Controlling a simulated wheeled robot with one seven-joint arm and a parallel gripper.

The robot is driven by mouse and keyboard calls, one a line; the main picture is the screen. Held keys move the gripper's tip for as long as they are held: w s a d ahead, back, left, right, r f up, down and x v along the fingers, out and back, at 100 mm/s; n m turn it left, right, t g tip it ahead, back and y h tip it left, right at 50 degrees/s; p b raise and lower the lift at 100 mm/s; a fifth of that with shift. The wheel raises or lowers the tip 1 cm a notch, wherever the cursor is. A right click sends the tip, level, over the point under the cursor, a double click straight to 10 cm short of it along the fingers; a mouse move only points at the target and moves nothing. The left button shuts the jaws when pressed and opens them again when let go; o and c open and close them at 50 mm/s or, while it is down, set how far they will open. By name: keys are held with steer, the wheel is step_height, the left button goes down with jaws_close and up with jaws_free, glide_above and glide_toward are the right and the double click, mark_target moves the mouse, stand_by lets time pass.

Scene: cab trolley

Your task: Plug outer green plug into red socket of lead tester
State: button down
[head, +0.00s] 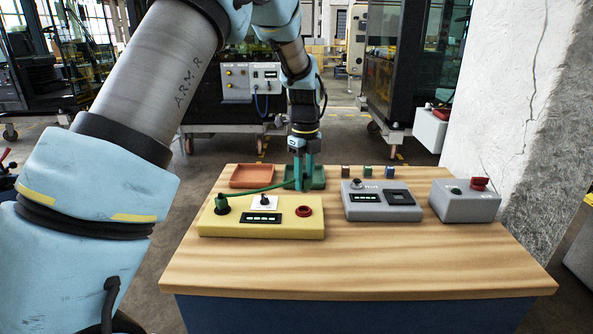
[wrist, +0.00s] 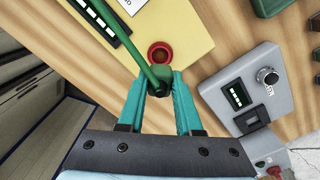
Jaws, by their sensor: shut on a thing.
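The yellow lead tester (head: 262,228) sits on the wooden table, with a dark display and a knob on top. Its red socket (head: 305,210) is at the right end and looks empty; it also shows in the wrist view (wrist: 160,50). One green plug (head: 222,203) stands in the tester's left end, and a green cable (head: 262,189) runs from it to my gripper (head: 299,186). In the wrist view my teal fingers are shut on the outer green plug (wrist: 157,82), which appears just beside the red socket, apart from it. Its tip is hidden.
A grey box with a knob (head: 380,204) and a grey box with a red button (head: 465,203) stand to the right. A brown tray (head: 251,176) and a green tray (head: 318,178) lie behind the tester, with small cubes (head: 367,171) to their right. The table's front is clear.

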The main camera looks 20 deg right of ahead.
mark_target(303, 199)
steer(key=shift+w+f, duration=0.1)
steer(key=shift+f+b, duration=1.65)
steer(key=shift+f, duration=0.7)
steer(key=shift+f, duration=0.95)
stand_by(0.9)
steer(key=c, duration=0.5)
jaws_free()
